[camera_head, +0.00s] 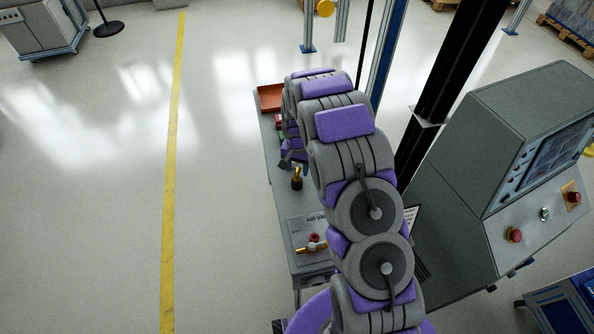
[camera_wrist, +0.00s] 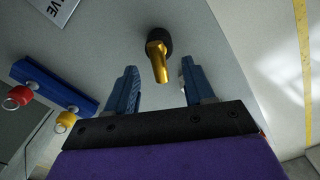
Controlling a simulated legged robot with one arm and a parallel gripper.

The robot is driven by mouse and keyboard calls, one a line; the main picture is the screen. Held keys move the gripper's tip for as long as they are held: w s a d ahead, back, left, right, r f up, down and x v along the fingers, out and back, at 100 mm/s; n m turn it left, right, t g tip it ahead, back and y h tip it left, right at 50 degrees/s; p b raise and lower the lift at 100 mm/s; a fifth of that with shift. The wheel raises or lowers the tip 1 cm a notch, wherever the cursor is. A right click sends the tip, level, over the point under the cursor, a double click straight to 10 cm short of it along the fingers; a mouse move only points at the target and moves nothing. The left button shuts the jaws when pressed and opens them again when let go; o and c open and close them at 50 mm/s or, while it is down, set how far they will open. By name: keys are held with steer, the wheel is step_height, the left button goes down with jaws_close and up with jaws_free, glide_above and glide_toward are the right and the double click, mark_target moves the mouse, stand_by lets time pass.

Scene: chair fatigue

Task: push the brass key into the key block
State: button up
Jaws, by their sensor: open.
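The brass key (camera_wrist: 159,64) is a short gold stem rising from a black round piece (camera_wrist: 158,38) on the grey bench. It also shows upright in the head view (camera_head: 297,172). The black piece at its foot may be the key block; I cannot tell how deep the key sits. My gripper (camera_wrist: 160,86) is open, its two blue fingers apart, with nothing between them. In the wrist view the key lies just beyond and between the fingertips, apart from both. In the head view my gripper (camera_head: 287,163) is beside the key, partly hidden by my arm.
A blue bar (camera_wrist: 52,84) with yellow and red ringed pieces is left in the wrist view. The bench also bears a red-handled brass valve (camera_head: 313,243) and an orange tray (camera_head: 270,97). A grey control console (camera_head: 470,190) stands right. Open floor lies left.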

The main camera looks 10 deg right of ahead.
step_height(320, 180, up, 14)
steer(key=p, duration=0.1)
steer(key=shift+r, duration=0.2)
stand_by(0.5)
steer(key=s+r+n, duration=0.2)
steer(key=s+r, duration=0.6)
steer(key=s, duration=0.3)
steer(key=s+r+n+g+b, duration=0.1)
steer(key=s+r+n, duration=0.1)
steer(key=s, duration=1.3)
steer(key=s+r+n+b, duration=0.2)
steer(key=s, duration=1.4)
steer(key=shift+s+a+r+g, duration=0.15)
steer(key=shift+s+r+g, duration=0.1)
steer(key=shift+r+g, duration=0.15)
steer(key=shift+c, duration=1)
